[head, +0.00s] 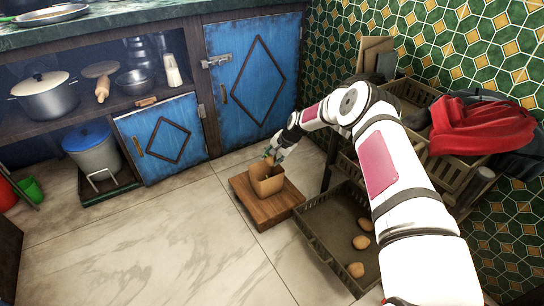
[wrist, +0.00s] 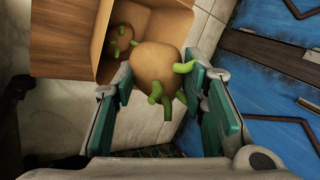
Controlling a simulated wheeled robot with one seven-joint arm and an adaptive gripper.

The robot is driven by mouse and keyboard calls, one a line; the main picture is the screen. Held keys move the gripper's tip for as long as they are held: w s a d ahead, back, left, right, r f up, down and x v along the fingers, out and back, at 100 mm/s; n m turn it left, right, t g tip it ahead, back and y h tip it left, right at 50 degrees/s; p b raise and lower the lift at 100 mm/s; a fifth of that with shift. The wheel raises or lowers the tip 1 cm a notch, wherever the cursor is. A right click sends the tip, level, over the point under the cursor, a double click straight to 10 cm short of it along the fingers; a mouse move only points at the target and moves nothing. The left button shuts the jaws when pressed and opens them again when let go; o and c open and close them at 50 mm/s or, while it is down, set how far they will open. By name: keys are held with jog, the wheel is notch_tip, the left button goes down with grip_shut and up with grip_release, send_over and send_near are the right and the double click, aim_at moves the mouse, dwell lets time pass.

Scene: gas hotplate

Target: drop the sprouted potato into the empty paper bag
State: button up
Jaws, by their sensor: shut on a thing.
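My gripper (wrist: 158,80) is shut on a sprouted potato (wrist: 158,66), round and tan with green sprouts, held between its teal fingers. The brown paper bag (head: 268,187) stands open and upright on a wooden block (head: 255,208), with my gripper (head: 273,153) just above it. In the wrist view the held potato overlaps the edge of the bag (wrist: 160,25). Another potato with green sprouts (wrist: 122,40) shows inside the bag, so it does not look empty. The bag's floor is partly hidden behind the held potato.
A low crate (head: 312,243) with several plain potatoes (head: 361,242) sits right of the block. Shelves of crates with a red cloth (head: 480,125) stand at the right. A blue cabinet door (head: 250,80) is behind the bag. The tiled floor (head: 150,240) at front left is clear.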

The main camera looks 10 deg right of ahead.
jog(key=o, duration=1.2)
jog(key=shift+o, duration=0.2)
jog(key=v, duration=1.2)
